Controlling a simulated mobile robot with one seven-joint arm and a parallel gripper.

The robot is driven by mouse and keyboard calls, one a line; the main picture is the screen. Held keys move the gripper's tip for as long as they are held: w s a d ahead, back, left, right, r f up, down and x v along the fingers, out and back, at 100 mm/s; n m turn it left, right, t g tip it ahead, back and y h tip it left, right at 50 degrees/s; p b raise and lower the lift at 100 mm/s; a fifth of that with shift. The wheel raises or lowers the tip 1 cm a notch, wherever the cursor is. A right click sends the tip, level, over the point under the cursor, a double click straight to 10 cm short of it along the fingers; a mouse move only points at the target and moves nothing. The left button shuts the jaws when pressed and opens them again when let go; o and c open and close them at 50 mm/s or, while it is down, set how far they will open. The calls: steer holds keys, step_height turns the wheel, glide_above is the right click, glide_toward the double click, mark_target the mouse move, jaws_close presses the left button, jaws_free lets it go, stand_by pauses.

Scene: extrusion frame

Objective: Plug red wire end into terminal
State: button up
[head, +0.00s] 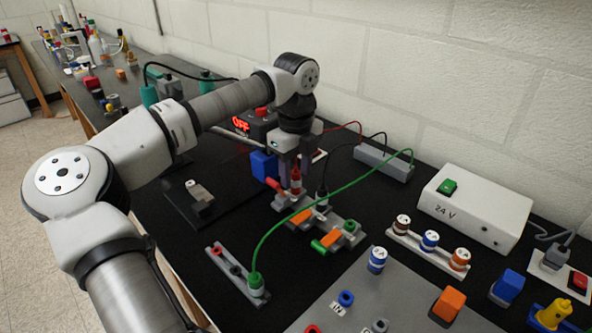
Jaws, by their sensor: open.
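My gripper (294,170) points down at the middle of the bench. Its fingers are open, on either side of a red wire end (296,180). The red wire end stands upright over the far left part of a grey terminal block (345,229). I cannot tell whether its tip is inserted or only resting there.
A green wire (330,187) arches from a grey strip (228,268) over the block's front. A black wire runs to the block from a grey box (384,163). A white 24 V supply (472,207) stands right. A blue block (264,164) is close beside my gripper.

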step_height(320, 180, up, 14)
steer(key=b, duration=0.1)
steer(key=shift+f, duration=0.2)
steer(key=shift+s+f, duration=0.1)
